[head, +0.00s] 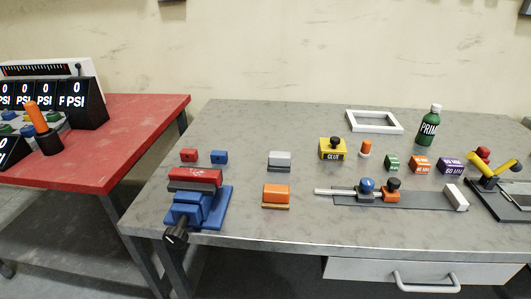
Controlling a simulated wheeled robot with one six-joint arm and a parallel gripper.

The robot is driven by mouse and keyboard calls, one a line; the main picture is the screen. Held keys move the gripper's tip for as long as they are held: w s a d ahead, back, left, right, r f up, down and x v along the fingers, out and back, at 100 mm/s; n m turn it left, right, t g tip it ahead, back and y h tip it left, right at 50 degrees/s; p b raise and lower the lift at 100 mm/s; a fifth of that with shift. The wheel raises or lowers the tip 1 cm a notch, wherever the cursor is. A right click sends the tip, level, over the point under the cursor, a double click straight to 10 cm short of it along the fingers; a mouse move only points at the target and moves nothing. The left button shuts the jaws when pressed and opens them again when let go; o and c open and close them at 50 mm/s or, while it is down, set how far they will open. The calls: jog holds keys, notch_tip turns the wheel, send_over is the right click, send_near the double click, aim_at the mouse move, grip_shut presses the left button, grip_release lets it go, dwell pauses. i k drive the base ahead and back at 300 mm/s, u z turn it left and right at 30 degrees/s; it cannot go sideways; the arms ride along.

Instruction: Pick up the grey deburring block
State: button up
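The grey block (280,158) sits on the grey workbench (240,130), a little left of the middle of the head view. It has a light grey top and a darker lower part. An orange block (276,194) of similar shape sits nearer the front edge, apart from the grey one. My gripper is not in the head view.
A blue and red vise (202,205) stands at the front left, with small red (188,155) and blue (220,157) blocks behind it. Bare bench surrounds the grey block. A drawer (425,272) hangs below.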

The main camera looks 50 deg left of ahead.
aim_at(278, 161)
jog(key=u, duration=0.5)
jog(key=i, duration=0.6)
jog(key=u, duration=1.25)
jog(key=i, duration=0.45)
jog(key=u, duration=0.35)
